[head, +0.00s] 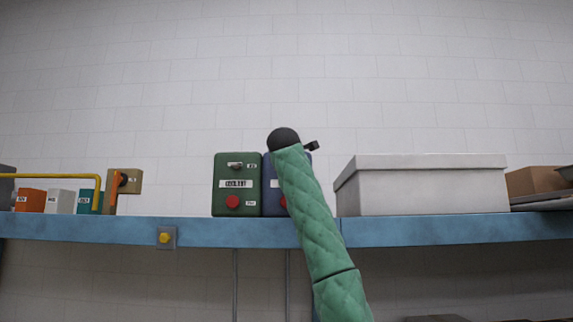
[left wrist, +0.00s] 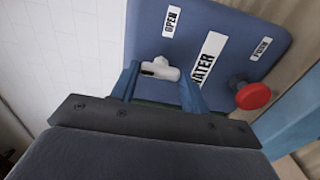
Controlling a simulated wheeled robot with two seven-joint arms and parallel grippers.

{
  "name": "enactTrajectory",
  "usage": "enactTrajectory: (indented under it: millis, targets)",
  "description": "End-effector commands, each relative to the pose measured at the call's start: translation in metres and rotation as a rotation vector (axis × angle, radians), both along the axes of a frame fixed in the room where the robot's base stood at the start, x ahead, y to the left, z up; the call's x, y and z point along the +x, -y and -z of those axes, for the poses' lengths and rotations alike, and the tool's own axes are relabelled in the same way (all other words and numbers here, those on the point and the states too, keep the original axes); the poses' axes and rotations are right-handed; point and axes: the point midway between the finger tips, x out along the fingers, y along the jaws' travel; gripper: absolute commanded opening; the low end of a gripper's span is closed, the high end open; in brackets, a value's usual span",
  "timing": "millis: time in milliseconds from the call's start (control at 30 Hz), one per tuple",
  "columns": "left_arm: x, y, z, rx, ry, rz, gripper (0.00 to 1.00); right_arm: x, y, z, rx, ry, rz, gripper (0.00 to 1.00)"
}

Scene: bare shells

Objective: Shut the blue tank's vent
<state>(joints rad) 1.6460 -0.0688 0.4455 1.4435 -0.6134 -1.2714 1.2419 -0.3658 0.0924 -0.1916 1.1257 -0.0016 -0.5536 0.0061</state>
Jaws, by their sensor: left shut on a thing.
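The blue tank (head: 269,196) stands on the blue shelf beside a green tank, largely hidden behind my left arm in the head view. In the left wrist view its blue face (left wrist: 235,48) carries an OPEN label, a WATER label and a red knob (left wrist: 253,96). A small white vent handle (left wrist: 160,70) sits below the OPEN label and lies roughly left to right in the picture. My left gripper (left wrist: 160,80) is shut on this handle, one blue finger on each side. In the head view its fingers are hidden behind the arm. My right gripper is not in view.
The green tank (head: 224,201) has its own lever and red knob, close on the left. A large lidded grey box (head: 420,190) stands to the right. Small boxes, a yellow pipe (head: 50,176) and an orange lever (head: 114,190) are at the left. A yellow button (head: 165,238) is on the shelf edge.

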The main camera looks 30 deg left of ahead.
Motion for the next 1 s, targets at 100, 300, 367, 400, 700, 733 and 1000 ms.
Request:
enactTrajectory:
  millis: [100,300,367,400,700,733,1000]
  targets:
    - [0.0004,-0.0003,0.0027,-0.011,0.002,-0.001,0.23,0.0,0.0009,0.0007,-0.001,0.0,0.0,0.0]
    - [0.0006,-0.0006,0.0032,-0.015,0.004,-0.001,0.23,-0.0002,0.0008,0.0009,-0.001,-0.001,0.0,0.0]
    - [0.0006,-0.0006,0.0034,-0.015,0.004,-0.001,0.23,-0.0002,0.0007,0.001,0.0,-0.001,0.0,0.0]
    - [0.0007,-0.0006,0.0035,-0.015,0.004,-0.001,0.23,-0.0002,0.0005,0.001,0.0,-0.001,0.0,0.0]
    - [0.0004,-0.0005,0.0025,-0.014,0.004,-0.001,0.67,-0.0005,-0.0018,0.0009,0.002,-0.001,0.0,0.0]
    - [0.0004,-0.0005,0.0023,-0.014,0.005,-0.001,0.67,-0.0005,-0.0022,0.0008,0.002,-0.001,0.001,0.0]
    - [-0.003,0.0021,0.0025,-0.013,0.006,0.0,0.67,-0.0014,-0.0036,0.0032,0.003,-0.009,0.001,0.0]
